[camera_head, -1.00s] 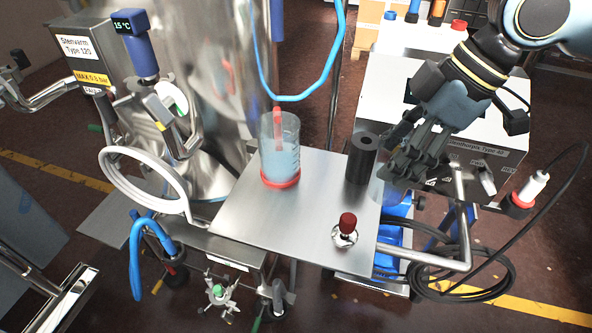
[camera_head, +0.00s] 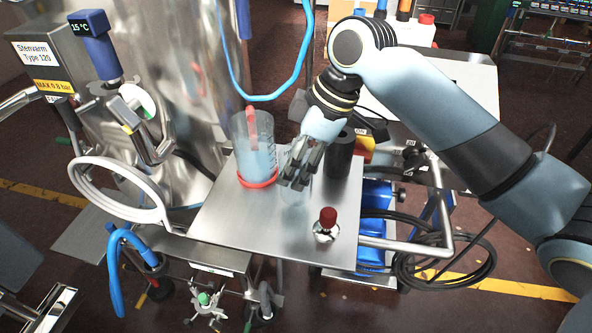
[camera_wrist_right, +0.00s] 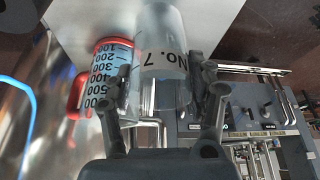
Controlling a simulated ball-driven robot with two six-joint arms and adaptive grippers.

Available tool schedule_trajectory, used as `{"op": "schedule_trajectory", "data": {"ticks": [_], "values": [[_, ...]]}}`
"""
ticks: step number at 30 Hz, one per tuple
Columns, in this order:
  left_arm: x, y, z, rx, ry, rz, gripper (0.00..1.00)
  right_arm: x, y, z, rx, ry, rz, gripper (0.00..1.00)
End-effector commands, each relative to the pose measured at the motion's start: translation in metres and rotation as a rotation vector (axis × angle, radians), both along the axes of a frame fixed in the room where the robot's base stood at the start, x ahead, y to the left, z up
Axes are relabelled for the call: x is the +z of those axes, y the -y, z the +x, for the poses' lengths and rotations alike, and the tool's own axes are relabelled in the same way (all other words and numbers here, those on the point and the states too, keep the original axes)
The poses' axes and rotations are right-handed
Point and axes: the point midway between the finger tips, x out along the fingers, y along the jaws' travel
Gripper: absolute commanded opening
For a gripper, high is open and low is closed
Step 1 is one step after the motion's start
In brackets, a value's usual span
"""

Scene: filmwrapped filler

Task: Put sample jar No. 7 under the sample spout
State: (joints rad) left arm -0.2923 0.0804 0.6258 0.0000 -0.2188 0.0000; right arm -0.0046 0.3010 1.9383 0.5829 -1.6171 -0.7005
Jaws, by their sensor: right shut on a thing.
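Sample jar No. 7 is a clear, see-through jar, hard to make out in the head view (camera_head: 296,193). Its "No. 7" label shows in the right wrist view (camera_wrist_right: 165,40). My right gripper (camera_head: 290,181) is shut on the jar; its fingers also show on both sides of it in the wrist view (camera_wrist_right: 168,92). The jar is over the steel shelf (camera_head: 240,222), between the measuring jug and the black cylinder. I cannot tell whether it touches the shelf. I cannot tell which fitting is the sample spout. My left gripper is out of view.
The graduated jug (camera_head: 262,165) with red base ring stands close left of my gripper. A black cylinder (camera_head: 340,156) stands close right. A red-capped bottle (camera_head: 326,226) stands at the shelf's front right.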

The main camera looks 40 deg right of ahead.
Motion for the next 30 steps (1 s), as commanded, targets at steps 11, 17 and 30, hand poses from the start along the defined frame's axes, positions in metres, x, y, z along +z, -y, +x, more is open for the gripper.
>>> {"op": "schedule_trajectory", "data": {"ticks": [11,17,30], "values": [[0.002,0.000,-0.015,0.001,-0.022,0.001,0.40,-0.027,0.000,-0.001,0.000,-0.001,-0.001,0.23],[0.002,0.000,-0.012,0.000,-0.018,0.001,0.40,-0.031,0.000,-0.001,-0.001,-0.001,-0.001,0.23],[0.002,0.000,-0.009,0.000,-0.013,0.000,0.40,-0.029,0.000,-0.001,-0.001,-0.001,-0.001,0.79]]}}
